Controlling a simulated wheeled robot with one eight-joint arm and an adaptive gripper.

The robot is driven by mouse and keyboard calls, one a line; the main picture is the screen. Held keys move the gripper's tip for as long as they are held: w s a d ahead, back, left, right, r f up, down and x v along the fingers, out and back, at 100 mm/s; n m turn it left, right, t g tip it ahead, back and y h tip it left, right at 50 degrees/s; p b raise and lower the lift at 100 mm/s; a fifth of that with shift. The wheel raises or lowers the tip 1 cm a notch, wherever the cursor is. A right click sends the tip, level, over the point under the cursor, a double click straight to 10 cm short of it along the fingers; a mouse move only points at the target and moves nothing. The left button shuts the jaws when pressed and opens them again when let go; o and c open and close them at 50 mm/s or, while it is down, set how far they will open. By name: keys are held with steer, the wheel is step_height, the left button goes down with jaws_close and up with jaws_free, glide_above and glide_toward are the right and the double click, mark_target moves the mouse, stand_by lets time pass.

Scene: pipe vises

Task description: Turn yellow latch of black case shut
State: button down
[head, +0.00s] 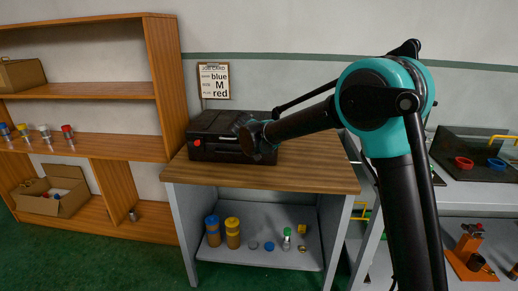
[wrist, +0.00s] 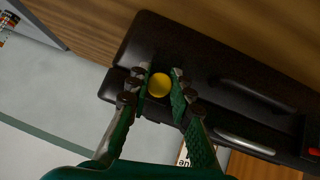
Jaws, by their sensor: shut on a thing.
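The black case (head: 212,130) sits on the wooden top of the workbench, with its lid down. It also fills much of the wrist view (wrist: 225,65). The yellow latch (wrist: 159,85) shows as a round knob near one end of the case. My gripper (wrist: 160,73) has its two green-padded fingers on either side of the latch, shut on it. In the head view my gripper (head: 250,136) is at the right end of the case and hides the latch. A handle (wrist: 255,95) runs along the case beside the latch.
The workbench top (head: 310,175) is clear right of the case. A job card (head: 214,81) hangs on the wall behind. Yellow-and-blue containers (head: 232,232) and small parts stand on the lower shelf. A wooden shelf unit (head: 160,80) is at left, another bench (head: 480,165) at right.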

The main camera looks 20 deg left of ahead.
steer(key=c, duration=1.3)
jaws_free()
steer(key=v, duration=1.2)
